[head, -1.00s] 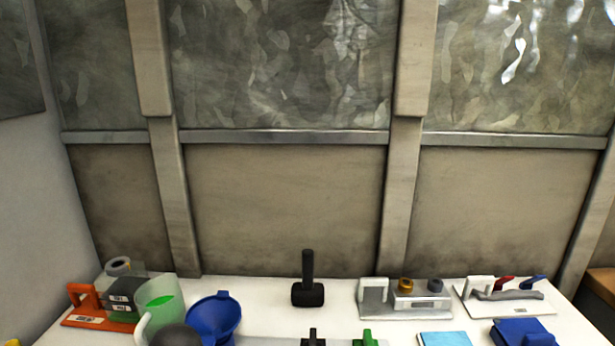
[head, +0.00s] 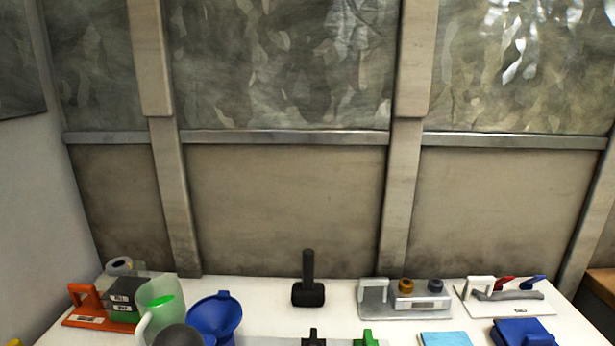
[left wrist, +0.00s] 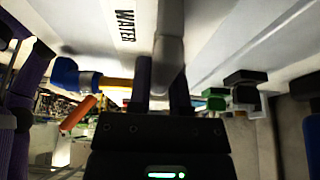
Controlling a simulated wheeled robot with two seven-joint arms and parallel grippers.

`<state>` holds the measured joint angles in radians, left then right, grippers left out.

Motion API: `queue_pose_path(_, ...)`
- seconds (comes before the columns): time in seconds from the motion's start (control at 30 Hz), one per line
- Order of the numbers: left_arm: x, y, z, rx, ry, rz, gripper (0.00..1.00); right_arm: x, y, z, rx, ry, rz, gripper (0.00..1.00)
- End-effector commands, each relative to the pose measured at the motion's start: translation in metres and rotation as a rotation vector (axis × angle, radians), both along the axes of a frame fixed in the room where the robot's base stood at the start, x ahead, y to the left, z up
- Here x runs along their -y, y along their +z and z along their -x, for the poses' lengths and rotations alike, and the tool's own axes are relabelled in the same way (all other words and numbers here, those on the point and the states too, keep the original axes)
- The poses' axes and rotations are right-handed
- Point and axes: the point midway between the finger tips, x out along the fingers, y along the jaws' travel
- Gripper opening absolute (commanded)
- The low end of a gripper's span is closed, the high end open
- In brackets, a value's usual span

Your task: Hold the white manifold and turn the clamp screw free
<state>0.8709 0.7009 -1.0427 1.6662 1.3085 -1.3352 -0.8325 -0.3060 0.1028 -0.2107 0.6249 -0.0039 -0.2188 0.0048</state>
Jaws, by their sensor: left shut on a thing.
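In the left wrist view a white body marked WATER (left wrist: 125,12), which looks like the white manifold, fills the top. My left gripper (left wrist: 163,90) has its dark fingers shut around a pale bar (left wrist: 169,45) that appears to belong to this body. A blue knob (left wrist: 66,75) and an orange piece (left wrist: 78,114) show to the left of the fingers. A black knob-like part (left wrist: 246,78) and a green part (left wrist: 214,98) show to the right; I cannot tell whether either is the clamp screw. My right gripper is in neither view, and the head view shows no gripper.
In the head view a white bench (head: 270,304) carries a black upright handle (head: 308,278), a blue funnel (head: 215,316), a jug (head: 157,300), an orange-handled unit (head: 82,297), a capped fitting (head: 424,302) and a plate with red and blue levers (head: 505,296). A panelled wall stands behind.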

Motion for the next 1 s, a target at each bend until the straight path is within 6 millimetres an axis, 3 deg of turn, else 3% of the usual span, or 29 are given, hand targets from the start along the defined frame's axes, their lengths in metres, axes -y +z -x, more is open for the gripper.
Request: queue_pose_path(1.0,-0.0003,0.0012,0.0012,-0.005,-0.002,-0.003,0.00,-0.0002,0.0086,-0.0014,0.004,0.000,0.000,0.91)
